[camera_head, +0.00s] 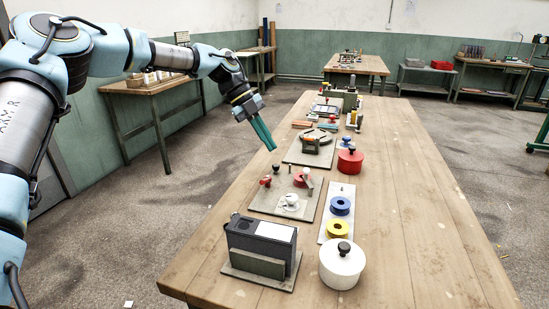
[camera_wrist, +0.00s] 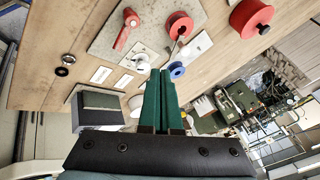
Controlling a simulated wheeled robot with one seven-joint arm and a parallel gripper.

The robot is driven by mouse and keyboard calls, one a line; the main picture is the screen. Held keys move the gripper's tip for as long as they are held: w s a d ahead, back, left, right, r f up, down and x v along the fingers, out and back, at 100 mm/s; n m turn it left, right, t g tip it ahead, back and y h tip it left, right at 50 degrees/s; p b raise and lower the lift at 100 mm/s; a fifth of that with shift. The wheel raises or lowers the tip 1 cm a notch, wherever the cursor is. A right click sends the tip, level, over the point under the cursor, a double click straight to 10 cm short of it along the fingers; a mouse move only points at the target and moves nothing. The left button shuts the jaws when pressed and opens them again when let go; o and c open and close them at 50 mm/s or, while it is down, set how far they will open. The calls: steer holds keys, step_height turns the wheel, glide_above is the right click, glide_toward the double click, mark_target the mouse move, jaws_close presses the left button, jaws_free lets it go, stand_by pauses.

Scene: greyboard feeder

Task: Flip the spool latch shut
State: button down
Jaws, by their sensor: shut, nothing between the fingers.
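A red spool (camera_head: 300,181) stands on a grey board (camera_head: 268,204) on the long table. A small pale lever (camera_head: 308,178), which may be the latch, leans up beside it; its exact position is too small to tell. In the wrist view the red spool (camera_wrist: 179,25) lies above my fingertips, and a red handle (camera_wrist: 124,32) is on the grey board (camera_wrist: 104,42) to its left. My gripper (camera_head: 273,148) has its green fingers together and empty. It is in the air by the table's left side, apart from the board. Its fingers also show in the wrist view (camera_wrist: 160,76).
A dark box (camera_head: 258,240) stands at the near left, with a white lidded pot (camera_head: 341,265) to its right. Blue (camera_head: 340,205) and yellow (camera_head: 337,229) rings sit on a pale plate. A red pot (camera_head: 350,161) stands behind. The table's right side is clear.

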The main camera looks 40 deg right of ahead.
steer(key=shift+v, duration=1.35)
steer(key=shift+d, duration=0.2)
steer(key=w+a+f+n+t+y, duration=0.1)
steer(key=w+a+f+n+t, duration=0.1)
steer(key=a+n, duration=0.6)
steer(key=w+a+f+n+t, duration=0.1)
steer(key=a+f+n, duration=0.1)
steer(key=a+n, duration=0.65)
steer(key=w+a+f+n+t+y, duration=0.15)
steer(key=a+n, duration=0.25)
steer(key=a, duration=0.8)
steer(key=s+a+n+t, duration=0.1)
steer(key=s+a+n, duration=0.2)
steer(key=a+n, duration=0.6)
steer(key=s+a+n+t, duration=0.2)
steer(key=s+a+n, duration=0.1)
steer(key=a+n, duration=0.6)
steer(key=a, duration=0.4)
steer(key=shift+s+a, duration=0.2)
steer(key=shift+s, duration=0.05)
